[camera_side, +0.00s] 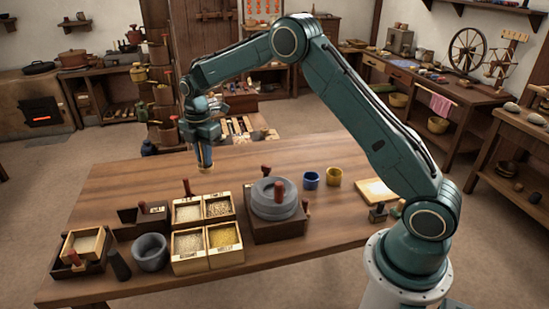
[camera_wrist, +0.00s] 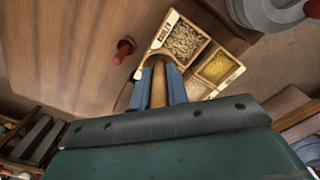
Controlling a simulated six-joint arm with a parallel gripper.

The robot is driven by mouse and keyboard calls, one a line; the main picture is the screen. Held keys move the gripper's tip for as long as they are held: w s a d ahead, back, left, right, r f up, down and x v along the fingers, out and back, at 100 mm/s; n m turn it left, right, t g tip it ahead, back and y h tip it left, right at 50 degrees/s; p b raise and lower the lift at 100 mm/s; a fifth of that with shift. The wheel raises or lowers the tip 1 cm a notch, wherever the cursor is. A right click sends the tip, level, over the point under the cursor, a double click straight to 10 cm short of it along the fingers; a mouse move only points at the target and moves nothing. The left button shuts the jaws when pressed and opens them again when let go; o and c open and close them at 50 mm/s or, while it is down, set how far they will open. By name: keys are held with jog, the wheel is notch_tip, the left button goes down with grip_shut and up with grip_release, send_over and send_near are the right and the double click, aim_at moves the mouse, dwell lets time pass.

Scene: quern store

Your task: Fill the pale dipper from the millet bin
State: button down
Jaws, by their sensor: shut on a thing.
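My gripper (camera_side: 203,142) is above the back part of the table, behind the grain bins. In the wrist view its blue fingers (camera_wrist: 160,86) are shut on the tan handle of the pale dipper (camera_wrist: 158,92). Part of a pale curved rim shows beyond the fingertips; whether the dipper holds anything is hidden. The millet bin (camera_side: 241,258), with yellow grain, is the front right of the grouped wooden bins. Yellow grain also shows in the wrist view (camera_wrist: 218,68).
The quern (camera_side: 275,199) stands right of the bins. A red-handled tool (camera_side: 187,188) rises behind them. A grey mortar (camera_side: 150,252) sits to the left. The table's back left is clear.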

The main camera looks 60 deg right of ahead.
jog(key=s+a+f, duration=0.6)
jog(key=s+a, duration=0.4)
jog(key=s, duration=0.3)
jog(key=shift+f, duration=0.2)
jog(key=shift+w+f, duration=0.1)
jog(key=shift+f, duration=0.05)
jog(key=shift+f, duration=4.05)
jog(key=shift+r, duration=0.15)
notch_tip(320, 180, up, 8)
